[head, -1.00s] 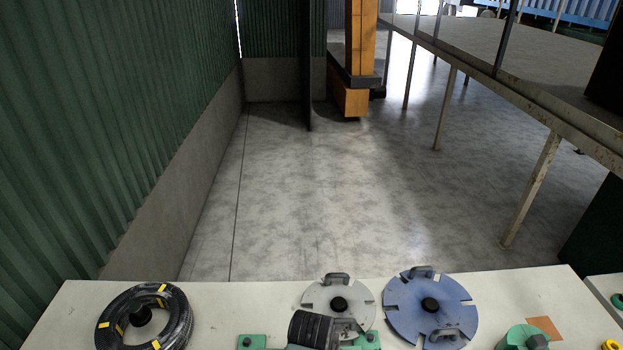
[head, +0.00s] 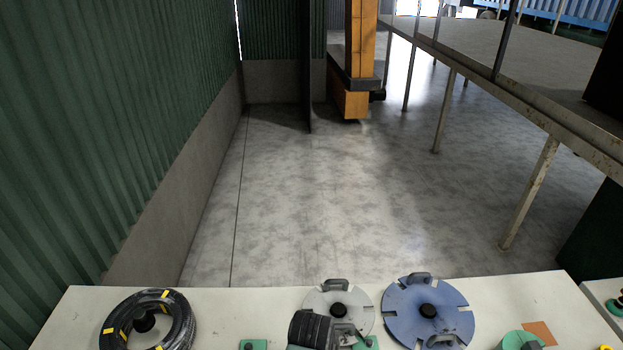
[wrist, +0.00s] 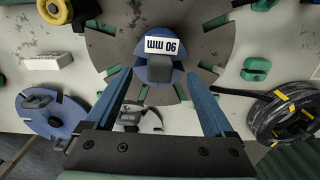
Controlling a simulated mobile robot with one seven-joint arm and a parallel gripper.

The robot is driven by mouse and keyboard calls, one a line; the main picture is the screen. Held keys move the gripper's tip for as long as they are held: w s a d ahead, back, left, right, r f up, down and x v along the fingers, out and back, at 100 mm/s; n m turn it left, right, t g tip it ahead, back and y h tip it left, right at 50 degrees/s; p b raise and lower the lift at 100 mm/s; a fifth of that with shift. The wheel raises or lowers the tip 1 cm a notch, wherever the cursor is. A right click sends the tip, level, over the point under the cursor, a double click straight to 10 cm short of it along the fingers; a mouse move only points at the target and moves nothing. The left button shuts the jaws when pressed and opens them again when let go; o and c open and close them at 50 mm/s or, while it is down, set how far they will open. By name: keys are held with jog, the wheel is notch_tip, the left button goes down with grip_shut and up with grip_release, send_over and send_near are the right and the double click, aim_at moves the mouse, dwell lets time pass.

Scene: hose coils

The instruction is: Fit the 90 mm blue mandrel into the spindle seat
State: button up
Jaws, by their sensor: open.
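In the wrist view a blue mandrel (wrist: 148,29) with a white "90 mm" label and a dark grey grip block on top stands over a dark slotted disc (wrist: 105,45). My gripper (wrist: 160,75) is open, its two blue fingers on either side of the grip block, with visible gaps. I cannot tell the height between fingertips and block. The mandrel's lower end is hidden, so I cannot tell whether it sits in a seat; no spindle seat can be made out. The mandrel does not show in the head view.
On the pale table (head: 240,300) lie a black hose coil (head: 112,326) with yellow bands, a light grey slotted disc (head: 318,300), a blue slotted disc (head: 400,310) and a green round part (head: 518,340). In the wrist view a white block (wrist: 57,61) and green blocks (wrist: 256,66) surround the dark disc.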

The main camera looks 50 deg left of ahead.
jog(key=shift+r+p, duration=0.5)
jog(key=shift+r, duration=0.1)
notch_tip(320, 180, up, 13)
jog(key=p, duration=0.2)
jog(key=shift+p, duration=0.4)
dwell(1.1)
